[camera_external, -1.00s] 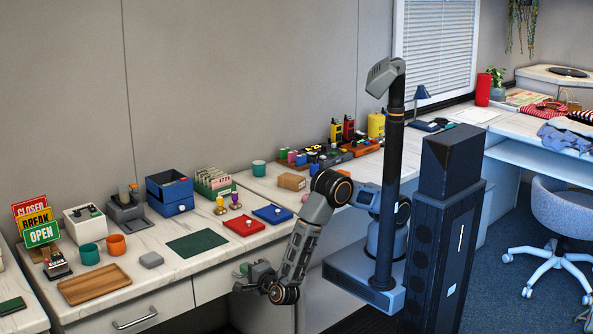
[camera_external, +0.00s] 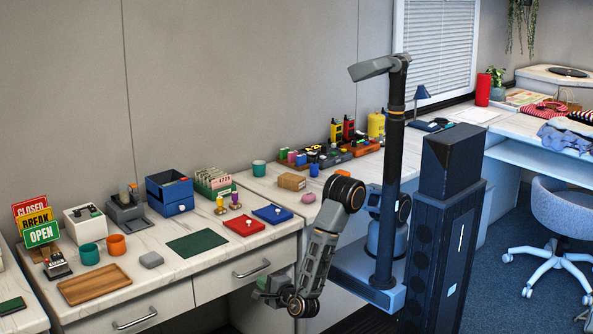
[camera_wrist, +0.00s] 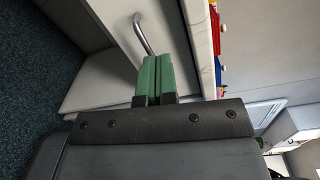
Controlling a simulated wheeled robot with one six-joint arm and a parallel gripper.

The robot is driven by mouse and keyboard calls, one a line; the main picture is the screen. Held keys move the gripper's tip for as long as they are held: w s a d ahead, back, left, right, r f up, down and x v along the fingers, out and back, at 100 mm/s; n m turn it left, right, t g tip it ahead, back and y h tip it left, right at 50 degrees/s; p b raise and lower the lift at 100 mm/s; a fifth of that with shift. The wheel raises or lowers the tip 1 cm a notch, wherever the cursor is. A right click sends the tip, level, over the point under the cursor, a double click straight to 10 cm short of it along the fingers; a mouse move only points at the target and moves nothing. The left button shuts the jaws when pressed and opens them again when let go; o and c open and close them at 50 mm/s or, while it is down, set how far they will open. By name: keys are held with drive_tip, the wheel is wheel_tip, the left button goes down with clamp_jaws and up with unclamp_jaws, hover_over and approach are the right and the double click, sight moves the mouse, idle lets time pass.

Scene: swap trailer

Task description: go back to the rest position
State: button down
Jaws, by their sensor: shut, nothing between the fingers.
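My gripper (camera_external: 262,287) hangs low in front of the counter's drawers, below the counter's edge, in the external view. In the wrist view its two green fingers (camera_wrist: 154,75) lie side by side, shut with nothing between them. A drawer handle (camera_wrist: 142,33) shows beyond the fingertips. My arm is folded down beside my column, with the elbow raised near counter height.
The counter (camera_external: 175,255) holds a wooden tray (camera_external: 94,284), a green mat (camera_external: 197,245), a red tray (camera_external: 244,226), a blue tray (camera_external: 272,215) and a blue box (camera_external: 169,194). Two drawers with handles (camera_external: 252,270) are closed. A chair (camera_external: 558,215) stands at the right.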

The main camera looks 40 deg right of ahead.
drive_tip(key=w+d+r+m+g+h+p, duration=0.1)
drive_tip(key=w+d+m+g+h, duration=0.2)
drive_tip(key=d+m, duration=0.45)
drive_tip(key=w+d+m+g+h+p, duration=0.1)
drive_tip(key=d+m+g+h+p, duration=0.3)
drive_tip(key=m, duration=0.6)
drive_tip(key=w+d+r+m+g+y+p, duration=0.2)
drive_tip(key=w+d+r+m+p, duration=0.1)
drive_tip(key=d+r+m, duration=0.7)
drive_tip(key=w+d+r+m+g+y+p, duration=0.2)
drive_tip(key=w+d+r+m+p, duration=0.1)
drive_tip(key=d+r+m, duration=0.8)
drive_tip(key=w+d+r+m+g+y+p, duration=0.3)
drive_tip(key=d+r+m+p, duration=0.1)
drive_tip(key=d+r+m, duration=0.7)
drive_tip(key=shift+d+r+m+p, duration=0.25)
drive_tip(key=shift+d+m, duration=0.45)
drive_tip(key=shift+m, duration=0.45)
drive_tip(key=shift+f, duration=0.15)
